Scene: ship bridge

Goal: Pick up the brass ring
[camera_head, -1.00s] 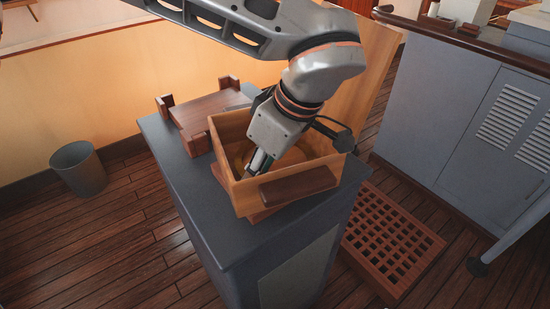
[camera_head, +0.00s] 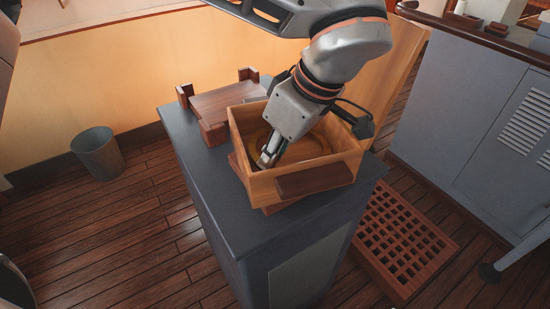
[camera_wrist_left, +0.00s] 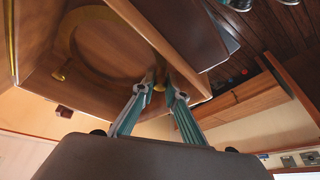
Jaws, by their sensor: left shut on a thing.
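A light wooden box (camera_head: 263,187) with an open top stands on a grey cabinet. The brass ring (camera_wrist_left: 62,40) lies inside the box; it shows as a curved band in the left wrist view and partly in the head view. My left gripper (camera_head: 264,162) reaches down into the box from above. In the left wrist view its fingertips (camera_wrist_left: 160,88) are close together with a brassy piece between them, which looks like the ring's edge. The arm and box walls hide part of the ring. My right gripper is not in view.
A dark wooden tray with raised corners (camera_head: 226,102) sits behind the box on the grey cabinet (camera_head: 215,190). A bin (camera_head: 98,153) and a wooden floor grating (camera_head: 400,240) flank the cabinet.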

